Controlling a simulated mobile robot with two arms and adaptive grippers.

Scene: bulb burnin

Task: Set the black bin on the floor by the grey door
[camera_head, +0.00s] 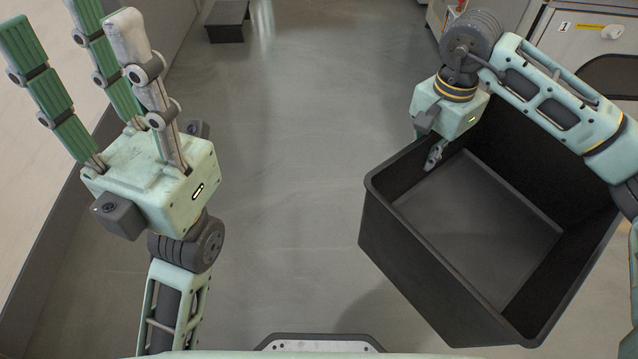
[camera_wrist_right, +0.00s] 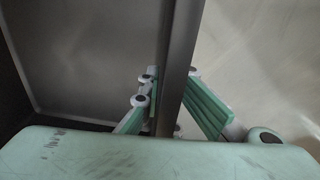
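The black bin (camera_head: 425,283) is a large open box at the right of the head view, and it looks empty. My right gripper (camera_head: 433,157) is at its far left rim. In the right wrist view the fingers lie on both sides of the bin's wall (camera_wrist_right: 181,55), close against it, so the gripper is shut on the rim. A shadow on the floor beside the bin suggests it hangs above the floor. My left gripper (camera_head: 85,65) is empty, its fingers spread and pointing up the picture. I cannot make out a grey door for certain.
The grey floor (camera_head: 270,190) is clear through the middle. A small dark low box or step (camera_head: 227,20) stands at the far top. A pale surface with a dark edge (camera_head: 40,225) runs along the left. A light cabinet or machine with labels (camera_head: 590,45) stands at the upper right.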

